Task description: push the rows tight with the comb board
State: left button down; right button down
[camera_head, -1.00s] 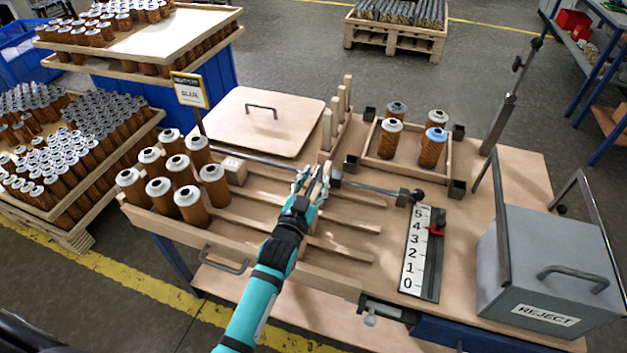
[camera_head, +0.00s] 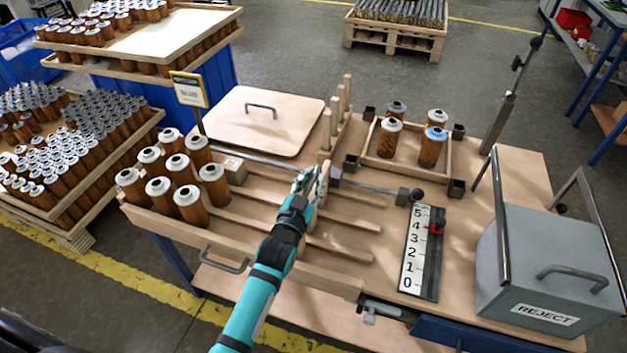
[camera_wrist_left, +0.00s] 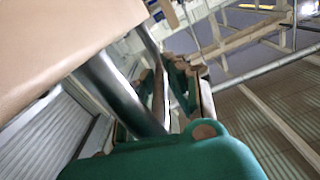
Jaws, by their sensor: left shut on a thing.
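In the left wrist view the gripper's fingers (camera_wrist_left: 180,92) are close together around a narrow brown strip. Several orange-brown cartridges (camera_head: 215,187) with grey tops stand upright in rows at the tray's left end, apart from the comb board. Wooden dividers (camera_head: 345,220) run between the rows. My right gripper is out of view.
A wooden lid (camera_head: 265,125) with a handle lies behind the rows. A small tray (camera_head: 400,165) holds several cartridges, one blue-topped. A number scale (camera_head: 418,250) and a grey reject bin (camera_head: 545,260) stand at right. A rod (camera_head: 375,187) extends right of my gripper.

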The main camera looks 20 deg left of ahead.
pick_arm(q)
jog(key=a, duration=1.9)
jog(key=shift+w, duration=0.35)
jog(key=shift+r, duration=0.1)
jog(key=c, duration=1.3)
grip_release()
jog(key=shift+c, duration=0.2)
jog(key=shift+s, duration=0.1)
jog(key=s, duration=1.2)
jog(key=shift+a, duration=0.2)
